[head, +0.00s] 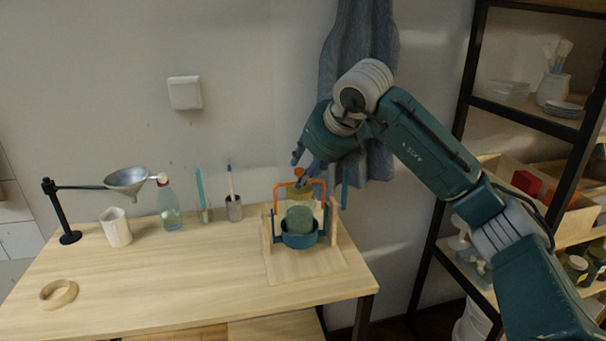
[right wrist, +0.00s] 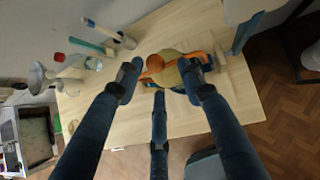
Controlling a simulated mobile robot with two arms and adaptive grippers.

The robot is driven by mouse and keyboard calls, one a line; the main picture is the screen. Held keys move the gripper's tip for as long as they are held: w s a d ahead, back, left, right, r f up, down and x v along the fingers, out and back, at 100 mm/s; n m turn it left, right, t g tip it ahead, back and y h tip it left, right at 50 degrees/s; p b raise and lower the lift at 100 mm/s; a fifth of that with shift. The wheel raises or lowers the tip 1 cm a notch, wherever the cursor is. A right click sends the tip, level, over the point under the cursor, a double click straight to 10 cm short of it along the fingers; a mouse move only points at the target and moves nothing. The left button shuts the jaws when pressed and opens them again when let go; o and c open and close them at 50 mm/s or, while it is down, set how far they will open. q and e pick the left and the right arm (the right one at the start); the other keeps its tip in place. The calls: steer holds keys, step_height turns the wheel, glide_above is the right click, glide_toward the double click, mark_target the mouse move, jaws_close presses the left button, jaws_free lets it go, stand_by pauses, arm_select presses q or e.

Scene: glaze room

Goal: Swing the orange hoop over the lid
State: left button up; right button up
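The orange hoop (head: 277,199) stands up as an arch on a small wooden stand, with an orange knob near its top. Inside the arch is a green rounded pot (head: 298,221) in a blue cradle (head: 299,240). An olive-yellow piece, apparently the lid (head: 302,193), shows above the pot; the hoop partly covers it. My right gripper (head: 320,176) is over the hoop's top with fingers spread. In the right wrist view the hoop (right wrist: 194,58) and knob (right wrist: 155,63) lie between and beyond the open fingers (right wrist: 162,82); contact is unclear. My left gripper is not in view.
On the table, a funnel on a black stand (head: 66,215), a white cup (head: 116,228), a bottle (head: 168,208), pots with tools (head: 234,208) and a wooden ring (head: 58,294) stand left of the stand. Shelves (head: 527,113) are at the right. The table's front middle is clear.

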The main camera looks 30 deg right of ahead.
steer(key=v, duration=0.9)
steer(key=shift+s+r, duration=0.25)
